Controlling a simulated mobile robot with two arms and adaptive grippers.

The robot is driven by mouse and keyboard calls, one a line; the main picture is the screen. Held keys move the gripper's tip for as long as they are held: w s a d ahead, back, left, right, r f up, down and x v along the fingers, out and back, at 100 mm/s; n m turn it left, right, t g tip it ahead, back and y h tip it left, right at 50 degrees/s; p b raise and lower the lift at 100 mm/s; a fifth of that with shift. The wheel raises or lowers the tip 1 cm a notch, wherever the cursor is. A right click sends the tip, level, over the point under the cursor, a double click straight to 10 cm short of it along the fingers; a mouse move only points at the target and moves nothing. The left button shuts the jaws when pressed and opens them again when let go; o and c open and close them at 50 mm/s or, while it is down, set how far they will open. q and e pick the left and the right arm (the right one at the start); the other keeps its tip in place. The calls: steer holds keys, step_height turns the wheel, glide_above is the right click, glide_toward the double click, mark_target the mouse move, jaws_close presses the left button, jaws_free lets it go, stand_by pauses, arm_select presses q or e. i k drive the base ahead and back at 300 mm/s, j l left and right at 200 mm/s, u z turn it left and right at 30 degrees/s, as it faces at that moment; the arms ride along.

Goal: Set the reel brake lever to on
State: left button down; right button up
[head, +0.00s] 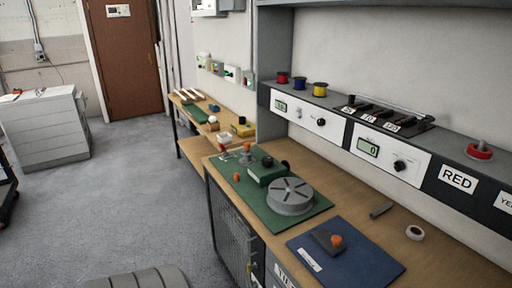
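A grey round reel-like drum (290,197) with dark slots in its top lies on a green mat (312,208) on the wooden bench. A dark green box (267,170) with a dark knob stands behind it. A small orange knob (238,177) is at the mat's left side. Neither gripper is in view.
A meter panel (385,152) and shelf overhang the bench's back. Open floor (140,200) lies left; a white cabinet (48,125) stands beyond.

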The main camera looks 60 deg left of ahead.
mark_target(221, 145)
steer(key=j+u, duration=0.1)
steer(key=u, duration=1.5)
steer(key=i+j+u, duration=0.15)
steer(key=i+j, duration=0.15)
steer(key=i, duration=0.15)
steer(key=i+j+u, duration=0.2)
steer(key=i, duration=0.25)
